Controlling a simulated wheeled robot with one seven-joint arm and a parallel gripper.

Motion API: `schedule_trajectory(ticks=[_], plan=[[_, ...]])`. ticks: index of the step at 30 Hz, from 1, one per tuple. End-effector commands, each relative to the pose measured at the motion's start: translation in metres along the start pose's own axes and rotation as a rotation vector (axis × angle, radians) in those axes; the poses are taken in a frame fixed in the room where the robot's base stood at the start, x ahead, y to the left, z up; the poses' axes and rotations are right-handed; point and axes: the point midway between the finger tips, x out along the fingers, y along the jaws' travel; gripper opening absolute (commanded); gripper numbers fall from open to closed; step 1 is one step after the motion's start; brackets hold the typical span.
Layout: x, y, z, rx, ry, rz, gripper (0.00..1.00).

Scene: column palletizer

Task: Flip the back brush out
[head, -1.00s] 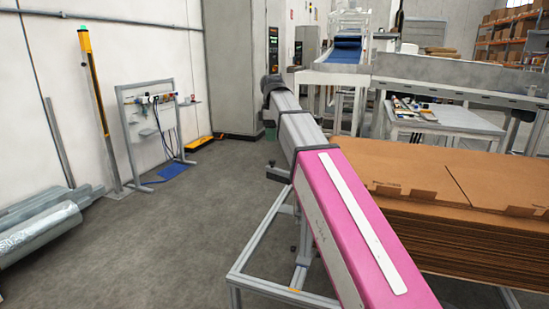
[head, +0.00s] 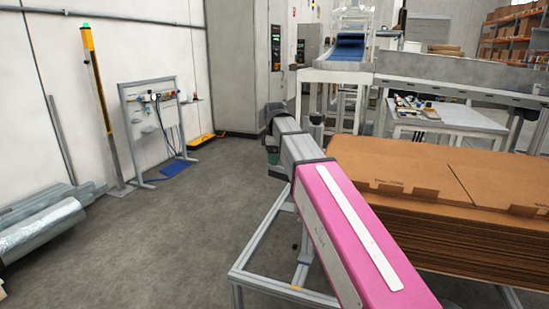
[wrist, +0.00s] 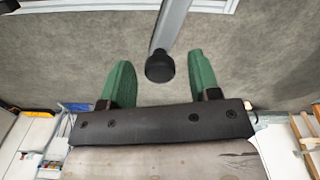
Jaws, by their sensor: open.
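I cannot make out a back brush for certain in either view. My gripper (wrist: 160,88) fills the middle of the wrist view, with two green fingers spread apart and nothing held. A grey metal bar with a round black end (wrist: 160,67) shows between the fingers in that picture. I cannot tell how far beyond them it is. In the head view, my pink and grey arm reaches away to the upper middle. Only a bit of green shows at its far end, and the rest of my gripper is hidden there.
A stack of flat brown cardboard (head: 440,240) stands close on the right, with a metal frame (head: 245,262) beside it. A white table (head: 455,119) with small items and a blue conveyor (head: 350,46) lie behind. Wrapped rolls (head: 45,225) lie at left. Grey floor between is clear.

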Motion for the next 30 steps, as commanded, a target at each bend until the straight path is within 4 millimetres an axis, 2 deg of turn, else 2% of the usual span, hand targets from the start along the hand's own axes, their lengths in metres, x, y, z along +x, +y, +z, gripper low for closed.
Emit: schedule_trajectory(ticks=[3,4,9,14,22,30], plan=[[0.0,0.0,0.0,0.0,0.0,0.0,0.57],[0.0,0.0,0.0,0.0,0.0,0.0,0.53],[0.0,0.0,0.0,0.0,0.0,0.0,0.0],[0.0,-0.004,-0.001,-0.017,0.0,0.0,0.0],[0.0,-0.035,-0.013,-0.207,0.0,0.0,0.0],[0.0,-0.04,-0.015,-0.245,0.0,-0.003,0.0]])
